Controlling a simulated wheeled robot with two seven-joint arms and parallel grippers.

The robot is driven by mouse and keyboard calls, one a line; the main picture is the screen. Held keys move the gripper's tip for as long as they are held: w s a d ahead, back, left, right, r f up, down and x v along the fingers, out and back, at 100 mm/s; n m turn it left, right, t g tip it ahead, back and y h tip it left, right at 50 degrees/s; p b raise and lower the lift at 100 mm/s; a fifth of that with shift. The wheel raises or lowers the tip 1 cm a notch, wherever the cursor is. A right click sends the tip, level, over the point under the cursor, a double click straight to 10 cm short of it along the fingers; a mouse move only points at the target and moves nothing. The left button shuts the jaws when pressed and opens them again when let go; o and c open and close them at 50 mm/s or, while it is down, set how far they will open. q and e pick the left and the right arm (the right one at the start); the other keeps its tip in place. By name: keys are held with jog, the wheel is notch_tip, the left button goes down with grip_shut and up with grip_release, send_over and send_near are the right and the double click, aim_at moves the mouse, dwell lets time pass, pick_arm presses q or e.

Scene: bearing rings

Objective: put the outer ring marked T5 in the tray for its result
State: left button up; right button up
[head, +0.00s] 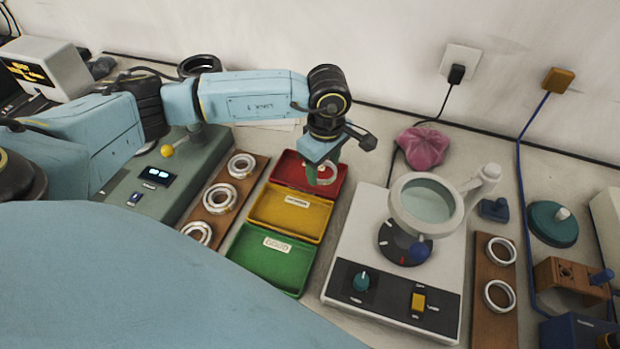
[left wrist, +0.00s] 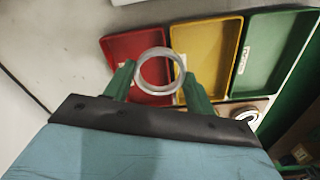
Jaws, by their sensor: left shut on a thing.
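My left gripper (head: 324,172) is shut on a silver ring (head: 326,175) and holds it above the red tray (head: 283,172). The left wrist view shows the same ring (left wrist: 160,71) between the two green fingers, over the red tray (left wrist: 118,47). No mark on the ring can be read. The yellow tray (head: 262,219) and the green tray (head: 245,245) lie in line with the red one, all three empty as far as I see. The green tray's label reads GOOD; the others are too small to read surely. My right gripper is not in view.
A wooden rack with several rings (head: 220,198) stands left of the trays, beside a grey-green device (head: 160,190). A magnifier station (head: 342,250) stands right of them. Another wooden rack (head: 493,325) holds two rings. A pink cloth (head: 423,147) lies behind.

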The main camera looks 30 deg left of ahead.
pick_arm(q)
jog(key=w+a+r+n+b, duration=0.25)
jog(key=a+n, duration=0.35)
jog(key=n, duration=1.3)
jog(key=f, duration=0.4)
jog(key=w+f, duration=0.1)
jog(key=f, duration=0.1)
jog(key=shift+b, duration=0.3)
notch_tip(320, 180, down, 4)
jog(key=shift+f, duration=0.25)
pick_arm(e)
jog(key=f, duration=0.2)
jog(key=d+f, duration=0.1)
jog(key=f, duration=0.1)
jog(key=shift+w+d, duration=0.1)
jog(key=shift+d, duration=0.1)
pick_arm(q)
jog(key=shift+f+b, duration=0.15)
jog(key=shift+b, duration=0.15)
jog(key=o, duration=1)
